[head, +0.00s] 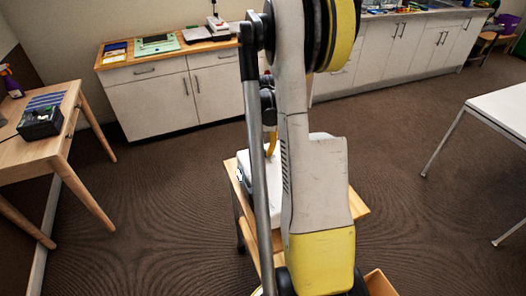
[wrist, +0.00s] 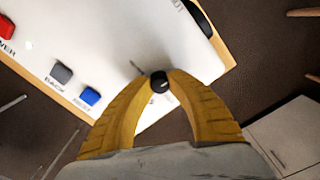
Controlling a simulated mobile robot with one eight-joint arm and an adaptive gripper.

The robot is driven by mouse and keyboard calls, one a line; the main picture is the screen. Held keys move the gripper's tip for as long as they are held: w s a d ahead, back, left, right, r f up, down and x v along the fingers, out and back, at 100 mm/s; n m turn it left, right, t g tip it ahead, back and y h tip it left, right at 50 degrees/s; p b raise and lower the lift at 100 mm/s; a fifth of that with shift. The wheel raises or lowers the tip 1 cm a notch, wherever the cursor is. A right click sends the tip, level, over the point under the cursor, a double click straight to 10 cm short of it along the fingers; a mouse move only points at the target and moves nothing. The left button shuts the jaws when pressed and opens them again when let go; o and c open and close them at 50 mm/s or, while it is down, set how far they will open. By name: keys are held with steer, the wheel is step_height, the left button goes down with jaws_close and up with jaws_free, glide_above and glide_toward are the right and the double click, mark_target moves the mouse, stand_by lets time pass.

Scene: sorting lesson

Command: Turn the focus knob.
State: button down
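A white device (wrist: 110,38) carries a red button (wrist: 6,26), a grey button (wrist: 62,72) and a blue button (wrist: 89,96) in the wrist view. A small round black knob (wrist: 159,82) stands near its edge, beside a mark too small to read. My gripper's yellow fingertips (wrist: 161,77) are on either side of the knob and appear to touch it, closed around it. In the head view, the white device (head: 256,171) sits on a small wooden stand (head: 357,205), mostly hidden behind my arm. One yellow finger (head: 271,146) shows there; the knob is hidden.
A wooden table (head: 62,140) with a black box (head: 40,122) stands at the left. A white table (head: 500,108) is at the right. White cabinets (head: 165,100) line the back wall.

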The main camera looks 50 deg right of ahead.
mark_target(263, 151)
steer(key=shift+n, duration=1.5)
steer(key=c, duration=1.2)
jaws_free()
steer(key=shift+r, duration=0.1)
step_height(263, 151, up, 12)
steer(key=shift+f, duration=0.1)
